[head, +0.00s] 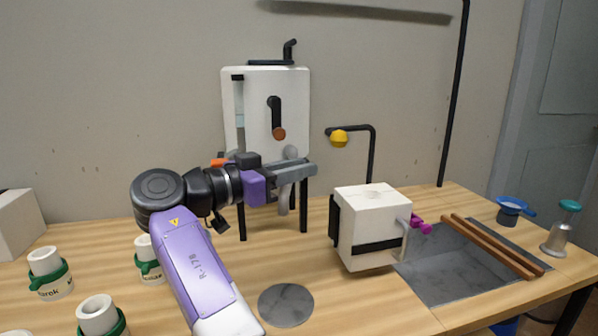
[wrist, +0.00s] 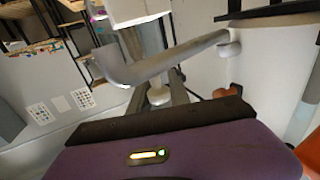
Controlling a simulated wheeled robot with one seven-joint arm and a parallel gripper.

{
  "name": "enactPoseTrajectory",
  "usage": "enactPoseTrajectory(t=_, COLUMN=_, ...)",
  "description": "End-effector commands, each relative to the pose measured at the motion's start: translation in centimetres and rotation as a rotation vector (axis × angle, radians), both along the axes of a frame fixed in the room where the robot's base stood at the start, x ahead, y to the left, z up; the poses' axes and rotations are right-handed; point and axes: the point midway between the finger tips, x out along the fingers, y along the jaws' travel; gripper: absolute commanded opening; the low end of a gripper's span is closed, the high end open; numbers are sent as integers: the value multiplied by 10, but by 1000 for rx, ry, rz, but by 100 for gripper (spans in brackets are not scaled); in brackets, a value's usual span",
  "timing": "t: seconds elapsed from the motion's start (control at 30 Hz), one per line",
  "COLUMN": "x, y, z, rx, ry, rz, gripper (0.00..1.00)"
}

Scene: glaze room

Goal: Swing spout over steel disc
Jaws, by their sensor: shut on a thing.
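The white tank (head: 258,95) stands on dark legs at the back of the table, with a sight tube and a brown-knobbed handle on its front. My gripper (head: 299,171) is in front of the tank's lower part and is shut on the grey spout (head: 283,204). The spout's lower end shows below the fingers, and a rounded grey part shows above them. In the wrist view the bent spout pipe (wrist: 172,62) crosses at the fingers; the exact grip is partly hidden. The grey steel disc (head: 286,304) lies flat on the table, nearer than the tank and apart from the spout.
A white box (head: 372,225) with a black band stands right of my gripper. Green-banded jars (head: 48,272) stand left.

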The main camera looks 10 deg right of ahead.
Motion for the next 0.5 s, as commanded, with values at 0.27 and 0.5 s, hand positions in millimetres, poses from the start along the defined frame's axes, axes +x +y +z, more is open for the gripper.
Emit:
enactPoseTrajectory(t=0.27, x=1, y=2, z=0, rx=0, ry=1, rz=2, gripper=0)
enactPoseTrajectory(t=0.5, x=1, y=2, z=0, rx=0, ry=1, rz=3, gripper=42)
